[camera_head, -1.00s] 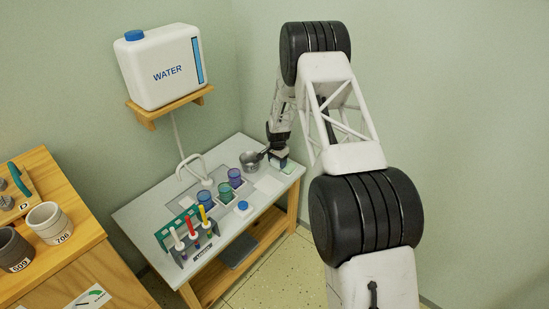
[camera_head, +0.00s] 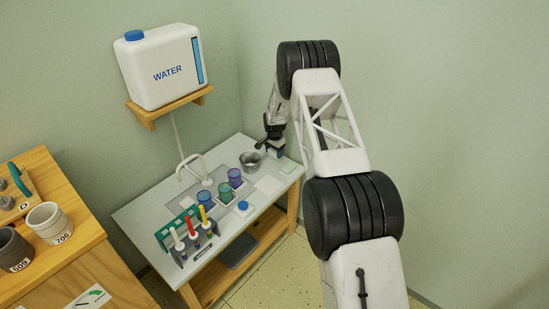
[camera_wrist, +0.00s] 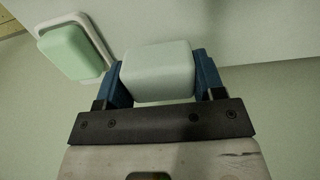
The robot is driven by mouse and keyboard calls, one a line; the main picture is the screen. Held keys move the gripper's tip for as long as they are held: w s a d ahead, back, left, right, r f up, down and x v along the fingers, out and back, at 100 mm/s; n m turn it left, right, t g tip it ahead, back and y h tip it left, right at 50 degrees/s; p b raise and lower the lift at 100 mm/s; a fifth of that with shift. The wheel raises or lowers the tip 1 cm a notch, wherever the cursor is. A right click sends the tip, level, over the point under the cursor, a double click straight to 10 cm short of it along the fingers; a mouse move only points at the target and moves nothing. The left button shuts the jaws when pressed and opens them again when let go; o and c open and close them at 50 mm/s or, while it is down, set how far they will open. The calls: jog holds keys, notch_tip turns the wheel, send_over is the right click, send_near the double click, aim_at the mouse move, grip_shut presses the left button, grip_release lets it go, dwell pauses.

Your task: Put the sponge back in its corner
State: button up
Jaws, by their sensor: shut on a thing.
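My gripper (camera_head: 277,152) is over the far right part of the white-topped table. In the wrist view its two blue fingers are shut on a pale grey-green rounded block (camera_wrist: 158,74), which looks like the sponge. The held block appears clear of the tabletop, though its height is hard to judge. A mint-green block (camera_wrist: 68,50) sits in a shallow white dish (camera_wrist: 101,33) beside it, to the upper left and not touching. The green block also shows near the table's right corner in the head view (camera_head: 288,168). The held block is mostly hidden there by the gripper.
A metal cup (camera_head: 250,161) stands just left of my gripper.

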aim_at(275, 161)
jog(key=shift+f, duration=1.75)
jog(key=shift+f, duration=0.15)
jog(key=o, duration=1.2)
notch_tip(275, 161, up, 11)
jog(key=shift+r, duration=0.65)
jog(key=shift+s+r, duration=0.1)
jog(key=shift+r, duration=0.05)
